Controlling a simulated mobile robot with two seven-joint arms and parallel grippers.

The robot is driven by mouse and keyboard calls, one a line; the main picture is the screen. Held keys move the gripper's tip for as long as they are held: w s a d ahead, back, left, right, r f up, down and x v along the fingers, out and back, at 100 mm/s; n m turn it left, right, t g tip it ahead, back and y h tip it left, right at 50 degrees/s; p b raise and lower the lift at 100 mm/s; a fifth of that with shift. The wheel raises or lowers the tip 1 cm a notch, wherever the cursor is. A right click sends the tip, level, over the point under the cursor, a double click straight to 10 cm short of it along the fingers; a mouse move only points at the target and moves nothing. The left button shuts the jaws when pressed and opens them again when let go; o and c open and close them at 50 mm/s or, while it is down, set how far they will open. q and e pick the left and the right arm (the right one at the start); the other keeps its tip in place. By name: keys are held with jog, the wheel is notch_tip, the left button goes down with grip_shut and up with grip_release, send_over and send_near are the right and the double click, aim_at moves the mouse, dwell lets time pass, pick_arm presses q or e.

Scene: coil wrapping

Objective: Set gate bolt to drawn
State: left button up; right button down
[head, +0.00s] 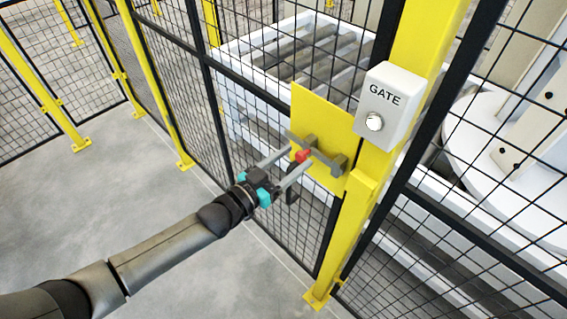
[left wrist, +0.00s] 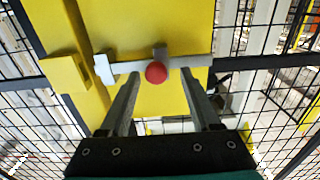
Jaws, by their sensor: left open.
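The gate bolt is a grey bar (head: 325,158) on a yellow plate (head: 318,112) at the gate's edge. It has a red knob (head: 302,156). In the left wrist view the bar (left wrist: 134,66) lies across the plate, with a pale bracket (left wrist: 104,70) at its left end, and the red knob (left wrist: 156,72) is near the middle. My left gripper (head: 299,159) is open, its fingers pointing at the plate. In the left wrist view the knob shows between the two fingertips, with space on both sides; I cannot tell whether they touch it. My right gripper is not in view.
A yellow post (head: 358,215) stands right of the plate and carries a white GATE box (head: 390,105) with a round button. A yellow block (left wrist: 65,72) sits left of the bar in the left wrist view. Mesh fencing surrounds a roller conveyor (head: 300,50). Open grey floor (head: 130,190) lies at left.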

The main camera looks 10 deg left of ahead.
pick_arm(q)
jog(key=v, duration=1.5)
jog(key=shift+s+a, duration=0.1)
